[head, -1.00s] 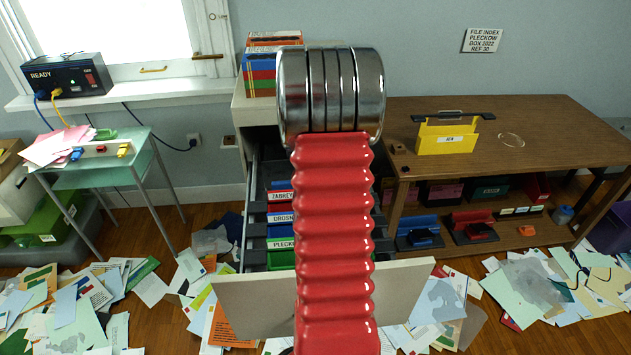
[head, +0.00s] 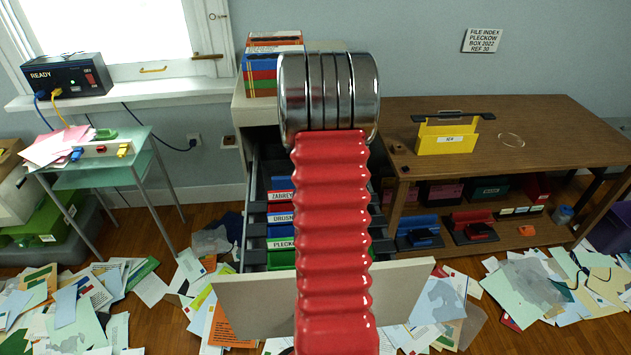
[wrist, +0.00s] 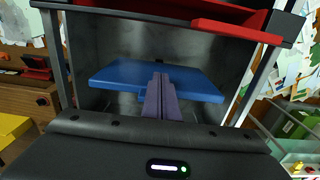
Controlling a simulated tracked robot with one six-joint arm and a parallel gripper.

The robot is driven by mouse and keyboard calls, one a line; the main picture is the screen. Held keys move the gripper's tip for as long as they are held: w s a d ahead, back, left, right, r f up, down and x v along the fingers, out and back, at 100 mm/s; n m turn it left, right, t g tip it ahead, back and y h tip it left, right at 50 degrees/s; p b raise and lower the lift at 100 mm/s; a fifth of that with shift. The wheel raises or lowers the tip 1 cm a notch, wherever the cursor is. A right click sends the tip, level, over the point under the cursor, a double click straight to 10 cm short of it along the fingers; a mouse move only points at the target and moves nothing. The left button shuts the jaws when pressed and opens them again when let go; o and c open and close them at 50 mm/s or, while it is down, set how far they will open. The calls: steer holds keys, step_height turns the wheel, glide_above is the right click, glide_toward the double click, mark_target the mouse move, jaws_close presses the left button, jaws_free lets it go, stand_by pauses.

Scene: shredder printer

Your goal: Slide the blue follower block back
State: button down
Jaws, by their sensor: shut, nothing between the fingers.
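A flat blue block (wrist: 110,76), which looks like the follower block, sits between grey drawer walls in the wrist view. My gripper (wrist: 160,78) is shut and empty, its two purple-grey fingers together in front of the blue block. The fingers overlap the block in the picture; I cannot tell whether they touch it. In the head view my red arm hides my gripper and much of the open drawer (head: 250,305).
A red part (wrist: 238,31) lies across the top of the wrist view, near the drawer rails. A brown table (head: 560,130) with a yellow file box (head: 447,137) stands right of the cabinet. A green side table (head: 105,170) stands left. Loose papers cover the floor.

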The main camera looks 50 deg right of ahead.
steer(key=shift+w+d, duration=1.65)
steer(key=shift+d, duration=0.2)
stand_by(0.5)
steer(key=shift+s+a, duration=0.2)
steer(key=shift+s+a, duration=0.2)
steer(key=shift+a, duration=0.05)
steer(key=shift+r, duration=0.1)
stand_by(0.4)
step_height(320, 180, up, 9)
stand_by(1.4)
stand_by(0.6)
